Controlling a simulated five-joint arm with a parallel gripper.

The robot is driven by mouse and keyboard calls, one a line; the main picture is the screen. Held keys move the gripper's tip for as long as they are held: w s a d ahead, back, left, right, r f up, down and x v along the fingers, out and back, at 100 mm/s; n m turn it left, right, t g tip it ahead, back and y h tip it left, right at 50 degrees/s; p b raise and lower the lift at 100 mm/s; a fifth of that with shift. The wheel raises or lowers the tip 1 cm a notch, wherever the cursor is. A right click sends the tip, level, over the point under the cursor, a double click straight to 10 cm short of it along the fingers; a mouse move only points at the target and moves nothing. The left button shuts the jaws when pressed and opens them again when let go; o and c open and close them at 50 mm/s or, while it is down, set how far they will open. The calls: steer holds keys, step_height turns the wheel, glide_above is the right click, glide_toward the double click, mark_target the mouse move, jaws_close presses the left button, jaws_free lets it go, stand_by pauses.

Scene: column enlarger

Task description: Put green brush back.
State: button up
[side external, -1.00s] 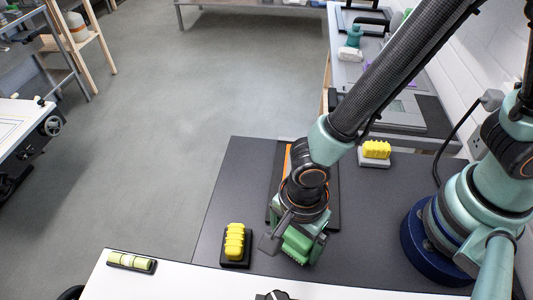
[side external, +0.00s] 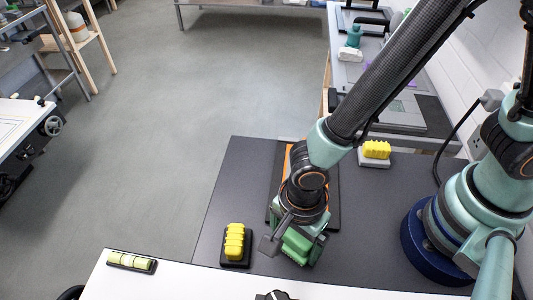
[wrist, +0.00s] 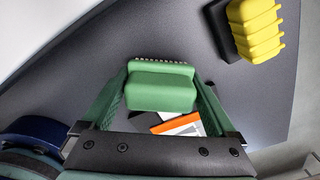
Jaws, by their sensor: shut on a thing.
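The green brush (wrist: 162,92) is a blocky piece with a row of pale bristles along one edge. It sits between the two green fingers of my gripper (wrist: 160,82), which is shut on it. In the side view the green brush (side external: 296,243) shows below my gripper (side external: 294,250), near the front of the dark work surface. I cannot tell whether it touches the surface.
A yellow ribbed block (side external: 235,241) on a dark base stands just left of my gripper; another yellow block (side external: 376,149) on a pale base is behind right. A dark board (side external: 334,205) with an orange strip (wrist: 177,124) lies under my arm. A level (side external: 131,261) lies front left.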

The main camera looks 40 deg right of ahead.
steer(key=shift+f, duration=0.4)
stand_by(0.3)
steer(key=o, duration=1.4)
steer(key=shift+r, duration=0.15)
steer(key=shift+r, duration=3.85)
step_height(320, 180, up, 12)
